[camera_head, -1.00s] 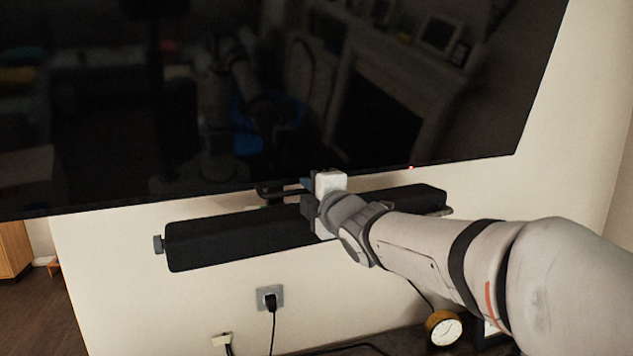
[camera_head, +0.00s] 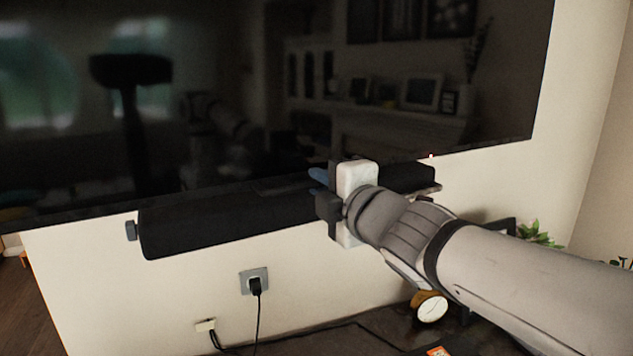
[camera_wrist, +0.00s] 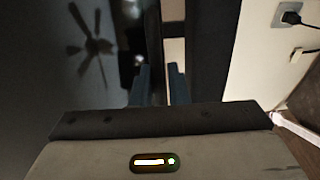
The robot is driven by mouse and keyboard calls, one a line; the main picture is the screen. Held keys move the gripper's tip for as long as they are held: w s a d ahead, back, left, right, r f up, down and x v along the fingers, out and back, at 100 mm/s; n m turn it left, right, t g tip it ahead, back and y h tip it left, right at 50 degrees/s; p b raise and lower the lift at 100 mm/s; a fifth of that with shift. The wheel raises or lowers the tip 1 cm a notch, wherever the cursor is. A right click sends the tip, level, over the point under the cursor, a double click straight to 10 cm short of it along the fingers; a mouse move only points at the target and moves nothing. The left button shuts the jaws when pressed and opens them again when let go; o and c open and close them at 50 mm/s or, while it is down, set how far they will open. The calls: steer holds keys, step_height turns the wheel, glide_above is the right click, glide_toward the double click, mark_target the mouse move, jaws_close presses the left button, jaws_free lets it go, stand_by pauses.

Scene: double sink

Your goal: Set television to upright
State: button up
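The television (camera_head: 270,100) is a large black wall-mounted screen filling the top of the head view. Its lower edge now lies close to the black soundbar, and its remaining tilt is hard to judge. In the wrist view its dark screen (camera_wrist: 60,60) fills the left side and reflects a fan. My gripper (camera_head: 322,178) is at the television's lower edge, right of its middle. In the wrist view its two blue fingers (camera_wrist: 161,86) stand apart with a gap between them, beside the screen's edge. I cannot tell whether a finger touches the television.
The black soundbar (camera_head: 220,222) is on the wall just below the television, close to my gripper. Below are a wall socket with a plug (camera_head: 254,282), cables and a round clock (camera_head: 431,307) on a dark surface. The wall left of the socket is clear.

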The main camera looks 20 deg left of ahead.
steer(key=shift+o, duration=1.3)
steer(key=shift+s+d+r, duration=0.15)
steer(key=shift+s+d, duration=0.05)
steer(key=shift+d, duration=0.1)
steer(key=v, duration=0.7)
steer(key=shift+s+p, duration=0.2)
steer(key=shift+p, duration=0.1)
steer(key=shift+d, duration=0.15)
